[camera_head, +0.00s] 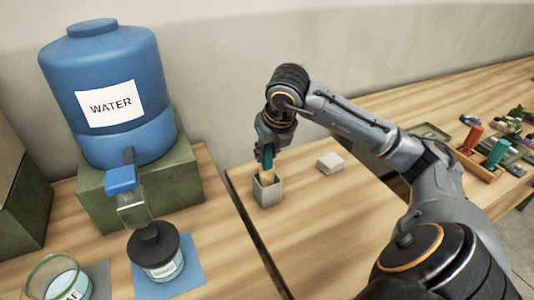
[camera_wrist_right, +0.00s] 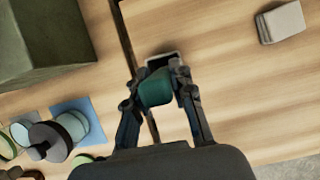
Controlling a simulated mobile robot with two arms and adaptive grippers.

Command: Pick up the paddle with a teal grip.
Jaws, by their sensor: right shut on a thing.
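My right gripper (camera_head: 263,150) is shut on the teal grip of the paddle (camera_head: 268,157), above a small grey open-topped holder (camera_head: 267,190). The paddle points down, and its pale lower part reaches into the holder's opening. I cannot tell whether it touches the holder's inside. In the right wrist view the teal grip (camera_wrist_right: 155,88) sits between the two fingers of my right gripper (camera_wrist_right: 160,92). The holder's rim (camera_wrist_right: 163,61) shows just beyond it, and the rest of the paddle is hidden there. My left gripper is in neither view.
A blue water jug (camera_head: 108,90) stands on a green block (camera_head: 150,193) at left. A lidded jar (camera_head: 155,250) sits on a blue mat, with a glass (camera_head: 58,280) beside it. A pale stack (camera_head: 330,163) lies right of the holder. A wooden tray (camera_head: 480,165) with coloured items is far right.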

